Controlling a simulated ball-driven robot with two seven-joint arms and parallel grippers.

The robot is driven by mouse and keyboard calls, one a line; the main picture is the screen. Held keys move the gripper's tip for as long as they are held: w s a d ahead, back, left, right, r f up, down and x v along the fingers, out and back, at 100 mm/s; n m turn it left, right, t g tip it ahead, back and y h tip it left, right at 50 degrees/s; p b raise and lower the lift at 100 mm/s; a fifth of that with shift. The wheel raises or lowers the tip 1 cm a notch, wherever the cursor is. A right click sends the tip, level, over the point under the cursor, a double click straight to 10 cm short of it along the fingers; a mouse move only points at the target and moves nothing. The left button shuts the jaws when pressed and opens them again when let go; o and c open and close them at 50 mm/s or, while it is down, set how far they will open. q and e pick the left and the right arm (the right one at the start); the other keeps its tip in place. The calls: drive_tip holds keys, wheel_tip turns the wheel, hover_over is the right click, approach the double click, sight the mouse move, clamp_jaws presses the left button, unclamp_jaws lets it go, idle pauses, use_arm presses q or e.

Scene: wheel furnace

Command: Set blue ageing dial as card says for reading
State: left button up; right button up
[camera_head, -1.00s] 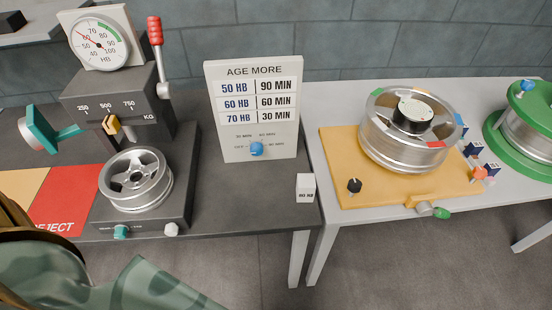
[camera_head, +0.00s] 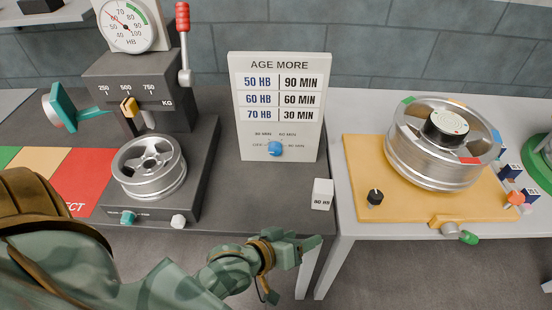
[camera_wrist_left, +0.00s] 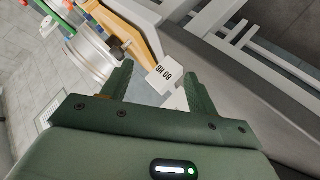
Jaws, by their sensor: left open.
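The white AGE MORE card (camera_head: 280,63) stands upright at the back of the dark bench. It pairs 50 HB with 90 MIN, 60 HB with 60 MIN and 70 HB with 30 MIN. The blue dial (camera_head: 275,149) is low on the card, among small time labels and OFF; its pointer is too small to read. The round HB gauge (camera_head: 127,24) has its needle toward the upper left, seemingly near 60. My left gripper (camera_head: 300,247) is open and empty in front of the bench edge, well below the dial. Its fingers also show in the wrist view (camera_wrist_left: 153,85). My right gripper is out of view.
A small white HB block (camera_head: 322,194) stands at the bench's right front corner. The hardness tester (camera_head: 140,80) with a red-handled lever (camera_head: 183,45) and a wheel (camera_head: 149,167) is left. A larger wheel (camera_head: 430,165) sits on a yellow base. Bare bench lies before the card.

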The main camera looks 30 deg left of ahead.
sight(275, 154)
use_arm(q)
drive_tip(key=w+r+n+t, duration=0.5)
drive_tip(key=n+t, duration=0.1)
drive_tip(key=n, duration=1)
drive_tip(key=a+f+n+y, duration=0.1)
drive_tip(key=a+n+y, duration=0.2)
drive_tip(key=n, duration=0.5)
drive_tip(key=a+f+n+g+y, duration=0.1)
drive_tip(key=a+f+n+y, duration=0.1)
drive_tip(key=n+y, duration=0.3)
drive_tip(key=a+f+n+y, duration=0.2)
drive_tip(key=a+n+y, duration=0.2)
drive_tip(key=n, duration=0.6)
drive_tip(key=shift+a+f+n+g+y, duration=0.1)
drive_tip(key=shift+a+n+g+y, duration=0.3)
drive_tip(key=shift+y, duration=0.2)
drive_tip(key=shift+w+a+f+n+y, duration=0.1)
drive_tip(key=shift+a+f+n+y, duration=0.05)
drive_tip(key=shift+a+n+y, duration=0.2)
drive_tip(key=x, duration=1)
drive_tip(key=b+x, duration=0.1)
drive_tip(key=x, duration=0.5)
drive_tip(key=shift+d+f, duration=0.1)
drive_tip(key=shift+f, duration=0.15)
drive_tip(key=shift+c, duration=0.3)
drive_tip(key=c, duration=0.9)
